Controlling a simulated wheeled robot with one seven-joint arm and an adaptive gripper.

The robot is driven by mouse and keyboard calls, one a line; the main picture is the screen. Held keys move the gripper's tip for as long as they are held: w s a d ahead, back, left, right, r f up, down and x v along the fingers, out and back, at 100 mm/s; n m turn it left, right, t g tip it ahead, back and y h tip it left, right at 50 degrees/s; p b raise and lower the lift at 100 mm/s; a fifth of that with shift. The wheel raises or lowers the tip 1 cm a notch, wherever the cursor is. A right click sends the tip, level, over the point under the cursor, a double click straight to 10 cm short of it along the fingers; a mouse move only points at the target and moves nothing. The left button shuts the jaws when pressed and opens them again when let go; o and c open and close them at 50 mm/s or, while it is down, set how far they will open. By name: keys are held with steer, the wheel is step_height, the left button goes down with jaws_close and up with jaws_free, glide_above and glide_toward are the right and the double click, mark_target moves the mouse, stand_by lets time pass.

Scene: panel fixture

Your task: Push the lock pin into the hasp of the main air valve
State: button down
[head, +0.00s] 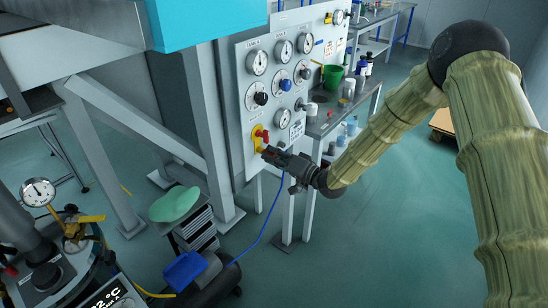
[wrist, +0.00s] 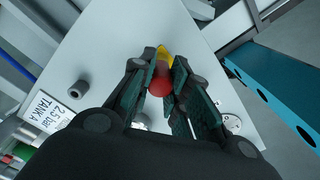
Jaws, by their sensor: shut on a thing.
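The main air valve, a yellow plate (head: 257,142) with a red handle (head: 264,135), is low on the white panel. My gripper (head: 266,152) is at the lower right of this plate, pointing at the panel. In the wrist view my gripper (wrist: 160,84) is shut on a red round-ended piece, which looks like the lock pin (wrist: 159,82). Yellow of the valve (wrist: 164,53) shows just beyond it. The hasp's hole and the pin's far end are hidden by the fingers, so I cannot tell whether the pin is in the hasp.
The panel (head: 243,84) carries several gauges and knobs above the valve. A dark knob (wrist: 78,90) and a "TANK A" label (wrist: 45,110) are to the left in the wrist view. A bench (head: 325,125) with bottles stands right of the panel. A blue hose hangs below.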

steer(key=shift+w, duration=0.1)
steer(key=c, duration=1.3)
jaws_free()
steer(key=shift+a, duration=0.1)
steer(key=v, duration=1.2)
steer(key=s+d+f+m+g+h, duration=0.1)
steer(key=s+d+f+g+h, duration=0.2)
steer(key=s+f, duration=0.75)
steer(key=s+d+f+g+h, duration=0.15)
steer(key=s+f+h, duration=0.55)
steer(key=f, duration=0.7)
steer(key=s+d+f+g+h, duration=0.1)
steer(key=s+d+f+g, duration=0.1)
steer(key=s, duration=0.7)
steer(key=s+d+f+g+h, duration=0.2)
steer(key=s+d, duration=0.3)
steer(key=s, duration=0.5)
steer(key=s+d+f+n+g+h, duration=0.1)
steer(key=s+d+f+g, duration=0.1)
steer(key=s, duration=0.8)
steer(key=shift+d+f+h, duration=0.3)
steer(key=shift+d+f, duration=0.15)
steer(key=shift+d, duration=0.65)
